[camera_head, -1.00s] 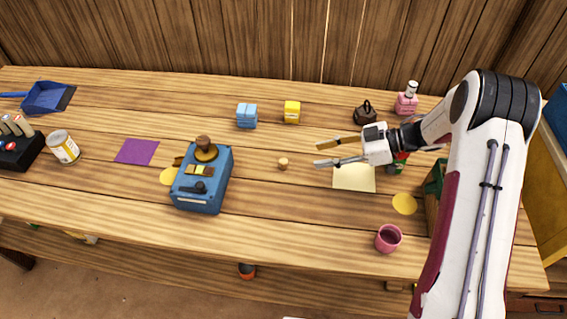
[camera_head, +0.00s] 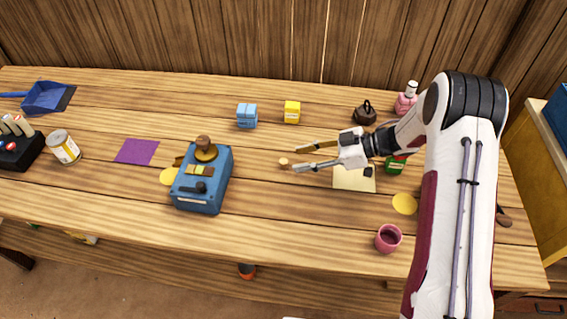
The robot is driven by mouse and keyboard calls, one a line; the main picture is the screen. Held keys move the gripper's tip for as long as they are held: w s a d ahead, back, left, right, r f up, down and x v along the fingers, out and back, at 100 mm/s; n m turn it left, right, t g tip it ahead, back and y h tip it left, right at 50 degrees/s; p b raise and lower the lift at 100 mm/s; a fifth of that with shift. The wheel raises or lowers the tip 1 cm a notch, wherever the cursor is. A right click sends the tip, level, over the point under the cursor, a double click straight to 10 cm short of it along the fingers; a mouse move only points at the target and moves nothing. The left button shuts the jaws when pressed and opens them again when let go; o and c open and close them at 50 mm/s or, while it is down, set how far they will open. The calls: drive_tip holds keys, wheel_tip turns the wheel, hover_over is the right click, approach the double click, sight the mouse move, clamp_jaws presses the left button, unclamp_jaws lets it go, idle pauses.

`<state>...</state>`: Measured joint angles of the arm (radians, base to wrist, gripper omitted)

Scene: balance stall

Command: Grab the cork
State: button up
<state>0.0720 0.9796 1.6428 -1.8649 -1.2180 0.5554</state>
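The cork (camera_head: 283,162) is a small tan cylinder standing on the wooden table, right of the blue balance (camera_head: 203,178). My gripper (camera_head: 295,157) is open and empty, its two fingers pointing left. Its fingertips are just right of the cork in the picture. I cannot tell whether they touch it or how high they are above the table.
A blue box (camera_head: 247,116) and a yellow box (camera_head: 292,112) stand behind the cork. A pale yellow square (camera_head: 350,183) lies under my gripper. A pink cup (camera_head: 388,238) stands near the front edge. The table in front of the cork is clear.

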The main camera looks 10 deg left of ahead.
sight(286, 161)
drive_tip(key=shift+x, duration=2.6)
drive_tip(key=shift+w, duration=0.15)
drive_tip(key=c, duration=0.8)
